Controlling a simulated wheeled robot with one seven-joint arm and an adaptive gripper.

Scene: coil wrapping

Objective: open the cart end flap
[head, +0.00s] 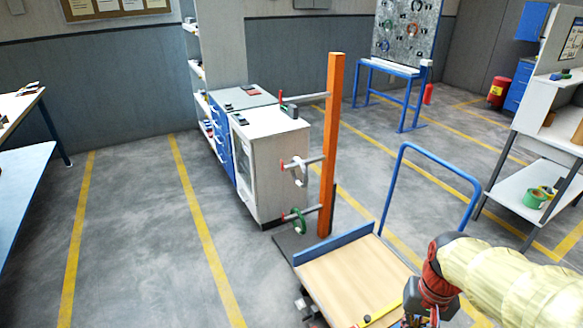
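The cart (352,280) has a pale wooden deck and a bent blue tube handle (432,162) on its right side. A blue flap (335,243) stands up along the deck's far end and looks raised. The cart's near end is cut off by the bottom of the picture. My gripper (418,320) is at the bottom edge, over the near right part of the cart, apart from the blue flap. Its fingertips are cut off or too small to read, so its opening cannot be told.
An orange post (331,145) with grey pegs stands just beyond the flap; a green coil (299,222) hangs on its lowest peg. A white cabinet (272,165) is behind it. A yellow strip (380,314) lies on the near deck. The floor at left is clear.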

